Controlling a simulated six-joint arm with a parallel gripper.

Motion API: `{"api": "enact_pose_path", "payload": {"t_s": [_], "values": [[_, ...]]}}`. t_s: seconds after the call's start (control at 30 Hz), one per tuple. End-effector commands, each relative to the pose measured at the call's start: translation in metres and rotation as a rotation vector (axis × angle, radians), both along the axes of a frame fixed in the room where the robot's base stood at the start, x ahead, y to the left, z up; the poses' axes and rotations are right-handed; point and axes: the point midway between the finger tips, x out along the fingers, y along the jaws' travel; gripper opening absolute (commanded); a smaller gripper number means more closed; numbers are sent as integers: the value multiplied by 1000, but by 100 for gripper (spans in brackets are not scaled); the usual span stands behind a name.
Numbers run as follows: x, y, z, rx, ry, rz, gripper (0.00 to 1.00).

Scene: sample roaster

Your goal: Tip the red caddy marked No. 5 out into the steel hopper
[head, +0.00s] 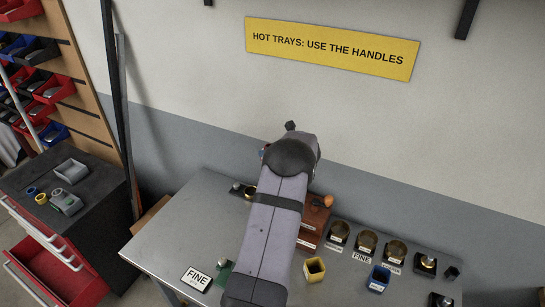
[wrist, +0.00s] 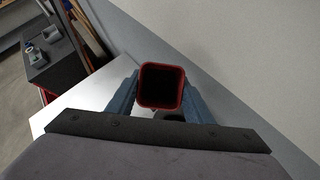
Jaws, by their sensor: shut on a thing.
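The red caddy (wrist: 161,66) is between the two blue fingers of my gripper (wrist: 160,90) in the wrist view, and the gripper is shut on it. Its square open mouth faces the wrist camera. The inside is dark, so I cannot tell what it holds. No number shows on it. In the head view my arm hides nearly all of the gripper and caddy, which are up near the wall above the bench's back part. I cannot make out the steel hopper in either view; my arm covers part of the bench.
On the steel bench (head: 185,225) stand a yellow caddy (head: 314,269), a blue caddy (head: 378,279) and brass cups (head: 366,242). A red-brown stand (head: 313,220) is right of my arm.

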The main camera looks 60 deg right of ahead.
Motion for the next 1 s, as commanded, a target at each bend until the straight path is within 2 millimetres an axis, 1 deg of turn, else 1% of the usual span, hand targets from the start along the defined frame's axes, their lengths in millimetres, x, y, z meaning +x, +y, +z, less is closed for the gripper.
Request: {"api": "enact_pose_path", "payload": {"t_s": [0.03,1.0], "values": [[0,0,-2,-4,-6,0,20],[-1,0,-3,-56,-118,-1,20]]}}
